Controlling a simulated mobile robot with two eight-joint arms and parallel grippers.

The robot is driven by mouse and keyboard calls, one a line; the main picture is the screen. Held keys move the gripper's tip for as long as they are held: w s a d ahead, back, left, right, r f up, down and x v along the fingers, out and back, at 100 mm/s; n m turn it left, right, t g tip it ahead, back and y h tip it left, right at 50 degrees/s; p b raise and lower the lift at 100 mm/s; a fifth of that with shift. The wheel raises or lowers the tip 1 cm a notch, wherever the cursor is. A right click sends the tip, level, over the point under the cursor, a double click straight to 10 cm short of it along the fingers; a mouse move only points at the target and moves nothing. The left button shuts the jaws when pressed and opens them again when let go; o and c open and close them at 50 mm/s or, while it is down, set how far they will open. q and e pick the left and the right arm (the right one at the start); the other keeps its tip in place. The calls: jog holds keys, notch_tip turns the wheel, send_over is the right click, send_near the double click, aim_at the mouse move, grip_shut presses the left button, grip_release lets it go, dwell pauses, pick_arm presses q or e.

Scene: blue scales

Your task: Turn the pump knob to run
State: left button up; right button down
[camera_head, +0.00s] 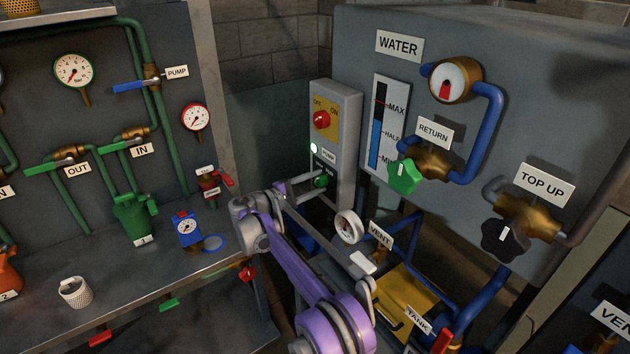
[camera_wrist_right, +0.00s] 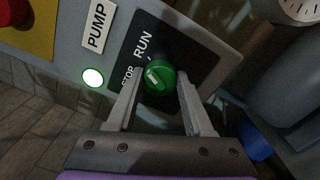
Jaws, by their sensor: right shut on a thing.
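The pump knob is small, round and green with a white pointer mark. It shows at the middle of the right wrist view (camera_wrist_right: 160,79) and, partly hidden, low on the grey pump box in the head view (camera_head: 321,182). Its black plate is labelled RUN (camera_wrist_right: 143,44) and STOP (camera_wrist_right: 127,77). The white mark slants to the upper left; its exact setting is hard to tell. My right gripper (camera_wrist_right: 161,88) is shut on the knob, one finger on each side. My left gripper is not in view.
A lit whitish-green lamp (camera_wrist_right: 93,77) sits beside the PUMP label (camera_wrist_right: 96,27). A red OFF/ON switch (camera_head: 321,119) is higher on the pump box (camera_head: 349,150). A white-faced gauge (camera_head: 349,227) and blue pipes stand close to the right of my right arm.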

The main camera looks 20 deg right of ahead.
jog(key=shift+m, duration=0.5)
jog(key=shift+c, duration=1.5)
grip_release()
jog(key=v, duration=1)
jog(key=shift+a+b, duration=0.4)
jog(key=shift+s, duration=0.15)
